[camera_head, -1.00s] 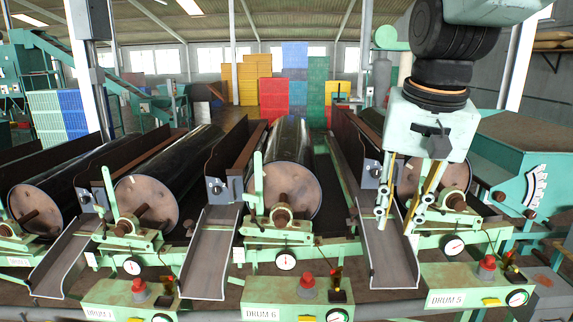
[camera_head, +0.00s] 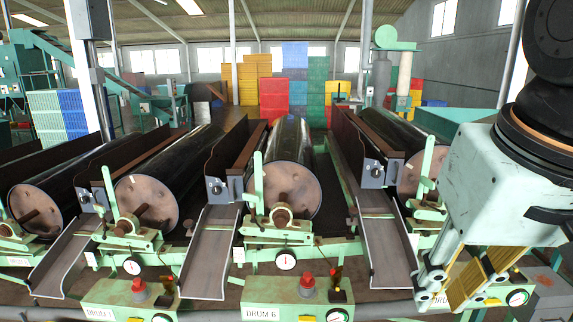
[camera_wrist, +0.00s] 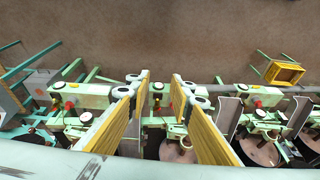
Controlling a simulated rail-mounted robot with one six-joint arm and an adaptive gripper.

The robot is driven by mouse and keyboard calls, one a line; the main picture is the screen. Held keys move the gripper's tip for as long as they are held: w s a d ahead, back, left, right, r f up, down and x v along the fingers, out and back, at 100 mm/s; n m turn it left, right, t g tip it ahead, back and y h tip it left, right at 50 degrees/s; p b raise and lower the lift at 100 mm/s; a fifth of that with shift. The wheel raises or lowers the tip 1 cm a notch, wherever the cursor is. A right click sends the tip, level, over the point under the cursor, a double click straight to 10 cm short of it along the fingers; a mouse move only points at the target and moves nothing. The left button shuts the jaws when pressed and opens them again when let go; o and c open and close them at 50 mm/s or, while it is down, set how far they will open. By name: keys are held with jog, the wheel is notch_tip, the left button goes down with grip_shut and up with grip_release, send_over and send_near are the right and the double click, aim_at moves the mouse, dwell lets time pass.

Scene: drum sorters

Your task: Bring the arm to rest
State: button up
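My gripper (camera_head: 462,285) hangs at the lower right of the head view, close to the camera, in front of the rightmost drum's control panel. In the wrist view its two yellow-padded fingers (camera_wrist: 158,92) stand apart with a clear gap. Nothing is held between them. Through the gap the wrist view shows part of the machine fronts and a green panel below. The panel behind the gripper is mostly hidden in the head view.
Drum 6 (camera_head: 293,180) lies in the middle, with its control panel (camera_head: 270,296) in front. Metal chutes (camera_head: 212,250) slope between the drums. In the wrist view a yellow crate (camera_wrist: 284,73) stands on the floor side, and the brown floor (camera_wrist: 180,35) there is largely open.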

jog(key=s+f+n, duration=0.1)
jog(key=s+f, duration=0.1)
jog(key=s, duration=0.4)
jog(key=shift+s+f, duration=0.15)
jog(key=shift+d, duration=0.15)
dwell(1.2)
